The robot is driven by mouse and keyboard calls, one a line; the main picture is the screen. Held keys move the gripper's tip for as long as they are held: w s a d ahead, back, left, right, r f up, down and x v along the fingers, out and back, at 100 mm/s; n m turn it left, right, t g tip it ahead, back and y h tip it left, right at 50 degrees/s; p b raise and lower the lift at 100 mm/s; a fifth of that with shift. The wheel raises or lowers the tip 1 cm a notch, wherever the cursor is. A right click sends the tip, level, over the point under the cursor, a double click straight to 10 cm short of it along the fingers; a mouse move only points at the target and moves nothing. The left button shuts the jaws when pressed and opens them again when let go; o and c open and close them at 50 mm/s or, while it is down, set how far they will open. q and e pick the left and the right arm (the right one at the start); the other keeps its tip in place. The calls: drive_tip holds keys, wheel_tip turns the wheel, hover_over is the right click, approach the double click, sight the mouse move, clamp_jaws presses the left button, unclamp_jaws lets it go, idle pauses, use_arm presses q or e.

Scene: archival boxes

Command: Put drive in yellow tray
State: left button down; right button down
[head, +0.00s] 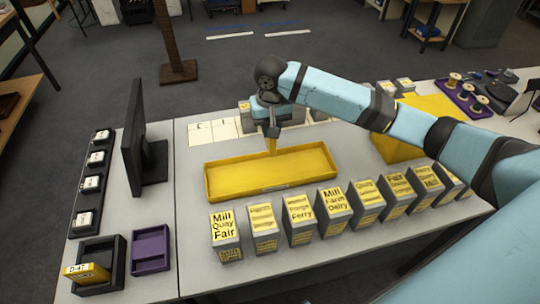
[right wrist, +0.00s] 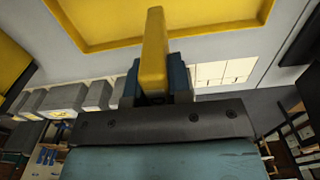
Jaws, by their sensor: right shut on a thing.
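The yellow tray (head: 228,190) lies empty on the table in the head view, and part of it fills the top of the right wrist view (right wrist: 200,35). My right gripper (head: 271,130) is shut on a slim yellow drive (head: 272,147), which points down at the tray's far side. In the right wrist view the drive (right wrist: 153,55) stands out between the dark fingers (right wrist: 155,85), with its tip overlapping the tray. I cannot tell its exact height above the tray. My left gripper is out of view.
A row of grey boxes with yellow labels, such as Mill Quay Fair (head: 225,232), stands in front of the tray. At left are a black monitor (head: 140,140), a yellow D-47 piece (head: 88,272) in a black holder, and a purple tray (head: 150,262). White cards lie behind the tray.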

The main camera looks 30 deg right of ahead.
sight(270, 144)
wheel_tip(270, 144, down, 6)
drive_tip(key=shift+w+f, duration=0.1)
drive_tip(key=shift+f, duration=0.05)
wheel_tip(270, 144, down, 4)
drive_tip(key=shift+f+b, duration=0.25)
drive_tip(key=shift+b, duration=0.1)
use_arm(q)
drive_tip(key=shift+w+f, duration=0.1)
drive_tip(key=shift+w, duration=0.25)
use_arm(e)
drive_tip(key=c, duration=1.1)
unclamp_jaws()
drive_tip(key=shift+f, duration=0.1)
drive_tip(key=shift+o, duration=0.2)
drive_tip(key=shift+r, duration=0.35)
use_arm(q)
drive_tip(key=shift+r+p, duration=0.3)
drive_tip(key=shift+p, duration=0.1)
use_arm(e)
wheel_tip(270, 144, up, 12)
drive_tip(key=shift+f, duration=0.2)
